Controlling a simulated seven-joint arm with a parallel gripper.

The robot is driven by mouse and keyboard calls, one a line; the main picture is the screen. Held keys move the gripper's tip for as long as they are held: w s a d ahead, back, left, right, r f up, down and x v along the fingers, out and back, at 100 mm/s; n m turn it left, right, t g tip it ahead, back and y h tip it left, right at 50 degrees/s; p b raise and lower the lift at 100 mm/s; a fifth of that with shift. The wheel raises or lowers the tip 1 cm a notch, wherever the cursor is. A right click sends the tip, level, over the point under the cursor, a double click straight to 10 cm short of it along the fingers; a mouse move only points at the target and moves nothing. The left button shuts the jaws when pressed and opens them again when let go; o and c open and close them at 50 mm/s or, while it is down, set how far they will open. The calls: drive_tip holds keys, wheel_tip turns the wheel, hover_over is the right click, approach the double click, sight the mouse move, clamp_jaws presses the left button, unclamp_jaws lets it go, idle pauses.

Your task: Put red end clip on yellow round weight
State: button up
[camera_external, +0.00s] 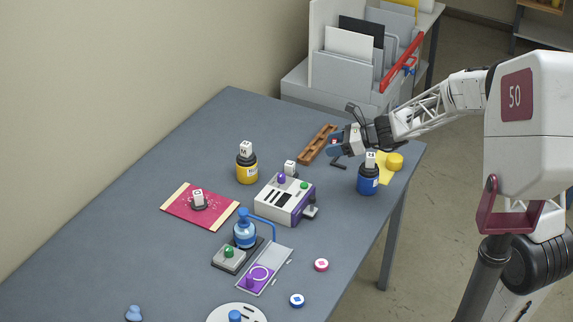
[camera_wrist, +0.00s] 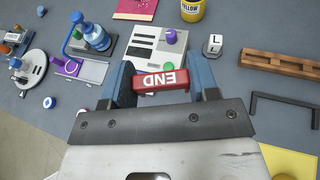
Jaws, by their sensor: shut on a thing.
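The red end clip (camera_wrist: 161,80), marked "END" and upside down in the wrist view, is held between the blue fingers of my gripper (camera_wrist: 163,76). In the external view my gripper (camera_external: 335,147) is above the far right part of the table, and the clip cannot be made out there. The yellow round weight (camera_external: 395,161) sits on a yellow sheet (camera_external: 383,173) near the table's right edge, to the right of my gripper and apart from it. In the wrist view the sheet (camera_wrist: 296,160) shows at the bottom right corner.
A blue bottle (camera_external: 368,182) with a block on top stands near the weight. A brown rack (camera_external: 318,144) and a dark bracket (camera_external: 338,163) lie near my gripper. A grey-white device (camera_external: 283,204) and a yellow bottle (camera_external: 246,172) stand to the left.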

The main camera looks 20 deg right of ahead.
drive_tip(key=s+d+m+t+h, duration=0.1)
drive_tip(key=s+d+m+t, duration=0.1)
drive_tip(key=d, duration=1.1)
drive_tip(key=s+d+m+t+h, duration=0.1)
drive_tip(key=s+d+m+t, duration=0.1)
drive_tip(key=d, duration=1.1)
wheel_tip(320, 180, down, 11)
drive_tip(key=shift+d, duration=0.2)
drive_tip(key=shift+f, duration=0.1)
hover_over(398, 156)
drive_tip(key=shift+d+f, duration=0.1)
drive_tip(key=shift+f, duration=0.65)
drive_tip(key=shift+s, duration=0.1)
drive_tip(key=shift+f, duration=1.75)
drive_tip(key=shift+f, duration=0.1)
